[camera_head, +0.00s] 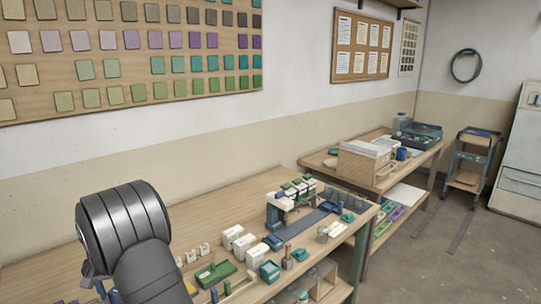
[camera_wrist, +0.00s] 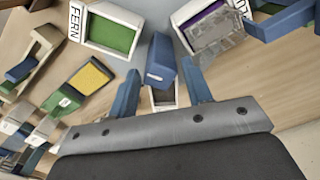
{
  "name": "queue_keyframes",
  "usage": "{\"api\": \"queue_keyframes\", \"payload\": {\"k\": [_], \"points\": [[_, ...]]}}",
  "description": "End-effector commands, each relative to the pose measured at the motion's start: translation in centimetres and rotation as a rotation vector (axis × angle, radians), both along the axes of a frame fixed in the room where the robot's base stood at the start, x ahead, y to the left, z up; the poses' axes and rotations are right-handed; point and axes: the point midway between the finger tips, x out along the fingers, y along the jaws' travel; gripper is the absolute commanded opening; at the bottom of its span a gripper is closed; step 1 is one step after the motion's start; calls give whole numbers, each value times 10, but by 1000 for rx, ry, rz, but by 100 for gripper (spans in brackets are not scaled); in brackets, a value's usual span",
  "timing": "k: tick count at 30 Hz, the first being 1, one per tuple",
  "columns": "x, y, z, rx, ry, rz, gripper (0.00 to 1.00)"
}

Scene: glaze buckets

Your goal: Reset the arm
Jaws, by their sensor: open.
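My gripper (camera_wrist: 163,92) shows in the wrist view with its two blue fingers apart. A blue block-like piece (camera_wrist: 161,62) and a small pale open container (camera_wrist: 163,99) appear in the gap between the fingers. I cannot tell how far below the fingertips they are, and I see nothing clamped. In the head view my arm fills the lower left, above the near part of the workbench (camera_head: 225,205); the fingertips cannot be made out clearly there.
In the wrist view, a white bin marked FERN (camera_wrist: 118,18) with a green inside stands left of a purple-lined bin (camera_wrist: 180,14). A yellow-topped green item (camera_wrist: 88,77) lies further left. In the head view, white boxes (camera_head: 243,246) and a green tray (camera_head: 215,274) crowd the bench.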

Motion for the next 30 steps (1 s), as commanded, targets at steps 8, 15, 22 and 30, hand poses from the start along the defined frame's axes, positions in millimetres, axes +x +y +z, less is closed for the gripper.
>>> {"api": "queue_keyframes", "payload": {"k": [8, 15, 22, 30], "points": [[0, 0, 0, 0, 0, -223, 45], [0, 0, 0, 0, 0, -418, 45], [0, 0, 0, 0, 0, -605, 45], [0, 0, 0, 0, 0, -824, 45]]}}
